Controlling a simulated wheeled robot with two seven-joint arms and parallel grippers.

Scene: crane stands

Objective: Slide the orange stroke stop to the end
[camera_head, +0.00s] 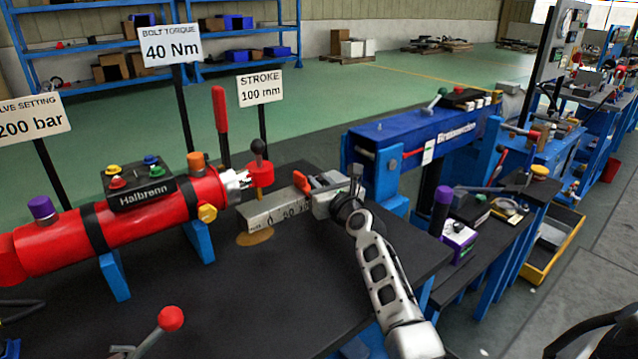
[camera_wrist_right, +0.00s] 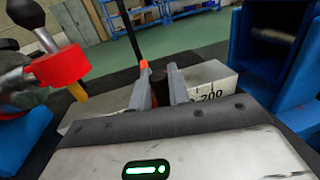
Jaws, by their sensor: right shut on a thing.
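The orange stroke stop (camera_head: 301,182) shows as a small orange piece at the scale bar (camera_head: 285,211), beside my right gripper (camera_head: 320,188). In the right wrist view, an orange tip (camera_wrist_right: 144,66) shows at the left finger. My right gripper (camera_wrist_right: 160,90) is shut there on a dark upright post (camera_wrist_right: 160,84), which looks like part of the stop; the rest is hidden by the fingers. The marked scale bar also shows behind the fingers (camera_wrist_right: 208,84). My left gripper is not in view.
A red cylinder (camera_head: 130,220) lies left, its rod end at a red block (camera_head: 262,174) with a black knob. A sign reading STROKE 100 mm (camera_head: 260,87) stands behind. A blue press frame (camera_head: 420,135) is close on the right.

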